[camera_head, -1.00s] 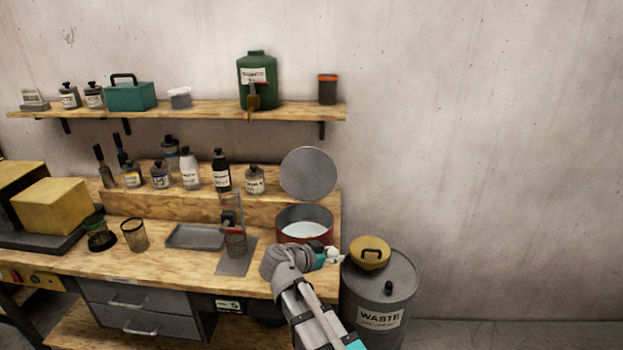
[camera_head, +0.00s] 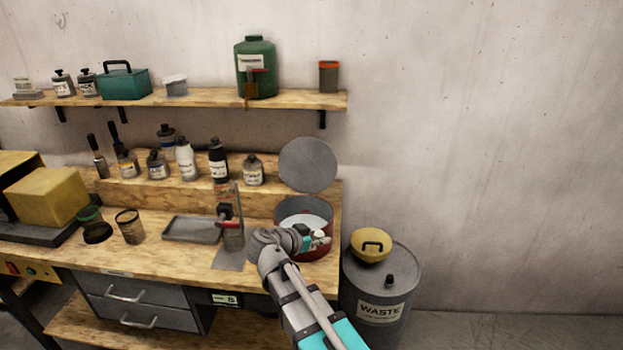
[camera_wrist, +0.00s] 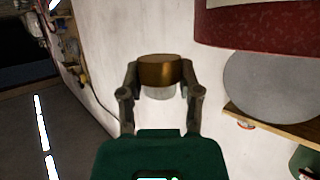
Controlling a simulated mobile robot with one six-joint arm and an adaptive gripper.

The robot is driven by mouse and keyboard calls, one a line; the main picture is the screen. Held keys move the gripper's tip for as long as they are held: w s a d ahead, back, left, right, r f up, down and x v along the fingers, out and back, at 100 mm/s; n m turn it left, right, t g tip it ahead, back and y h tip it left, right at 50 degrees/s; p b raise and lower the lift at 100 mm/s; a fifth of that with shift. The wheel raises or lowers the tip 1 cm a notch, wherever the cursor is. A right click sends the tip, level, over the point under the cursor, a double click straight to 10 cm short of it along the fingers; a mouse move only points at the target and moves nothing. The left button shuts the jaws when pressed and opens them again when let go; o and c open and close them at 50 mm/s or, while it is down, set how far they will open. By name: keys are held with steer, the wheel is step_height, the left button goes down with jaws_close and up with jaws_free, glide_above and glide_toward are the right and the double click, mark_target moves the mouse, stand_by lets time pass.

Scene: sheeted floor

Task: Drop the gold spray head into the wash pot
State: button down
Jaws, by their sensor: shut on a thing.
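The gold spray head (camera_wrist: 160,72) is a short gold-brown cylinder with a paler part below it in the wrist view. My gripper (camera_wrist: 160,75) is shut on it, one finger on each side. In the head view my gripper (camera_head: 320,240) overlaps the front right part of the wash pot (camera_head: 318,255), a round red pot with pale contents. The red pot wall also shows at the upper right of the wrist view (camera_wrist: 255,30), apart from the spray head. I cannot tell whether the spray head is over the opening.
A grey round lid (camera_head: 307,165) stands upright behind the pot. A clamp stand (camera_head: 229,212) and a grey tray (camera_head: 192,229) are left of it.

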steer(key=shift+w, duration=0.1)
steer(key=w+a+r+p, duration=0.3)
steer(key=w+r+p, duration=0.7)
steer(key=w, duration=0.3)
steer(key=shift+a, duration=0.4)
step_height(320, 180, down, 6)
steer(key=b, duration=0.6)
stand_by(0.3)
steer(key=shift+c, duration=1)
jaws_free()
steer(key=shift+s, duration=0.15)
